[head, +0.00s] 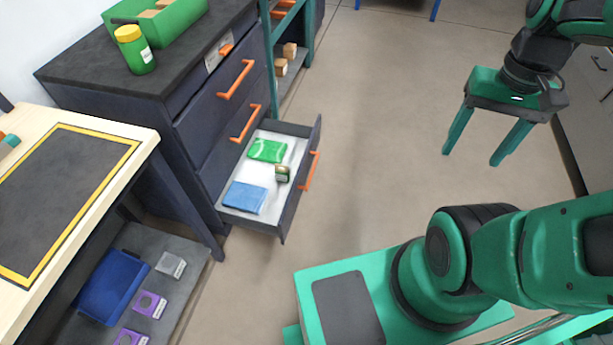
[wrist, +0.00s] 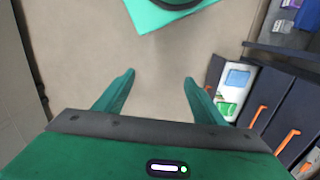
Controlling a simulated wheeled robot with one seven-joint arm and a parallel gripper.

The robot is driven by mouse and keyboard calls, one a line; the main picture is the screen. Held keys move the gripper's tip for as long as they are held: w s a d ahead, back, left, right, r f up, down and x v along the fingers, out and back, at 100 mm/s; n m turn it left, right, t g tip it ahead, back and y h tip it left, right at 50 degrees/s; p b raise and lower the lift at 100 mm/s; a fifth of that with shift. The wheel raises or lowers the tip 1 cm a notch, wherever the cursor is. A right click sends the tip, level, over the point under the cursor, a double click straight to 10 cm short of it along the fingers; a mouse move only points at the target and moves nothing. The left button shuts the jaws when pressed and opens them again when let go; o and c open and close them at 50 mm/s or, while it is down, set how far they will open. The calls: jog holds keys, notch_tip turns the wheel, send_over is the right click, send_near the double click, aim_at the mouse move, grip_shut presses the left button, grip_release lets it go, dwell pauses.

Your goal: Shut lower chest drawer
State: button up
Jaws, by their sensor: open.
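The chest's lower drawer (head: 291,208) is pulled well out in the head view, with its orange handle (head: 310,171) on the front panel. Inside lie a green packet (head: 267,150), a blue packet (head: 245,197) and a small dark green box (head: 282,174). The two drawers above are shut. My gripper (head: 477,160) is open and empty, above the floor, well to the right of the drawer and apart from it. In the wrist view, my gripper (wrist: 159,76) has its fingers spread over bare floor, and the open drawer's white inside (wrist: 226,97) shows at right.
On the chest top (head: 90,76) stand a yellow-lidded green jar (head: 134,50) and a green bin (head: 172,28). A workbench (head: 134,126) with a lower shelf is at left. A teal shelf rack (head: 270,60) stands behind the drawer. Clear floor (head: 375,150) lies between gripper and drawer.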

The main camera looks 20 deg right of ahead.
jog(key=shift+s+r, duration=0.2)
jog(key=shift+s, duration=0.2)
jog(key=c, duration=0.5)
jog(key=w, duration=0.1)
jog(key=w+f, duration=0.1)
jog(key=w, duration=0.1)
jog(key=shift+w+d+n, duration=0.2)
jog(key=shift+w+n, duration=0.05)
jog(key=shift+n, duration=0.15)
grip_shut()
jog(key=w+a+f+n+t+y, duration=0.1)
jog(key=w+f, duration=0.5)
jog(key=w, duration=0.3)
jog(key=w+a+f+n+y, duration=0.1)
jog(key=w+f+n, duration=0.1)
jog(key=w+f, duration=0.55)
jog(key=w+a+f+y, duration=0.1)
jog(key=w+a+f, duration=0.2)
jog(key=w+f, duration=0.4)
jog(key=w+a+f+y, duration=0.15)
jog(key=w+f, duration=0.25)
jog(key=f, duration=0.5)
jog(key=m+t+y, duration=0.3)
jog(key=t+y, duration=0.1)
send_near(289, 206)
jog(key=shift+x, duration=2.7)
